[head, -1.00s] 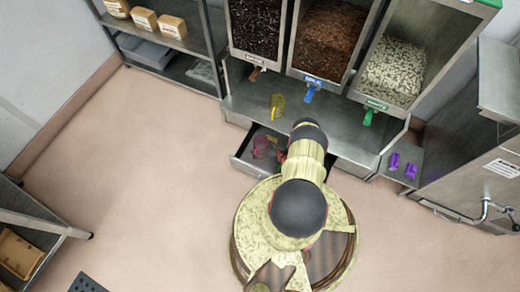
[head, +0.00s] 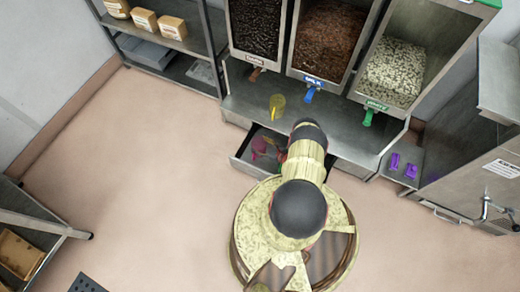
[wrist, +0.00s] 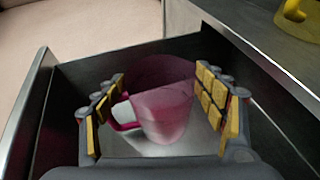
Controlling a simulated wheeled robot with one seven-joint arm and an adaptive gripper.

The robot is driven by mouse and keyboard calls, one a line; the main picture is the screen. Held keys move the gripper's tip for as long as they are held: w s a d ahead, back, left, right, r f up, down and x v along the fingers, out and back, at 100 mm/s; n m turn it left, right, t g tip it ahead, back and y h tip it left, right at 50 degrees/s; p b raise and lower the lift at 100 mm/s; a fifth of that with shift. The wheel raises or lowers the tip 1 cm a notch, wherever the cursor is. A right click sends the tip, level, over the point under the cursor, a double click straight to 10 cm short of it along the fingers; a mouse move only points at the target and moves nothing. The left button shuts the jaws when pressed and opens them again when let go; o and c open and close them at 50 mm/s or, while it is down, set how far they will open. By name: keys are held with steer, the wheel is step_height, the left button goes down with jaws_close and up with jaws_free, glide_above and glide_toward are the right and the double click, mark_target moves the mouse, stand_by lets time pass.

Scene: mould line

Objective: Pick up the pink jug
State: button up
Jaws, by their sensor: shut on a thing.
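The pink jug (wrist: 162,105) is in an open metal drawer (wrist: 32,112), with its handle toward the left in the wrist view. My gripper (wrist: 160,80) has its yellow-padded fingers on both sides of the jug and is shut on it. The jug's base is low in the drawer; I cannot tell whether it touches the floor. In the head view the jug (head: 259,147) shows small in the drawer (head: 241,160), left of my arm, which hides part of the drawer and most of my gripper.
A yellow jug (head: 277,105) stands on the steel counter (head: 240,95) above the drawer, under the dispensers. Purple pieces (head: 403,165) lie on a side shelf at right. A shelving rack (head: 200,45) stands at the back left.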

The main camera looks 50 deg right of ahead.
steer(key=shift+s+a+f, duration=0.15)
steer(key=shift+a+f, duration=0.05)
steer(key=c, duration=0.4)
steer(key=shift+c, duration=0.2)
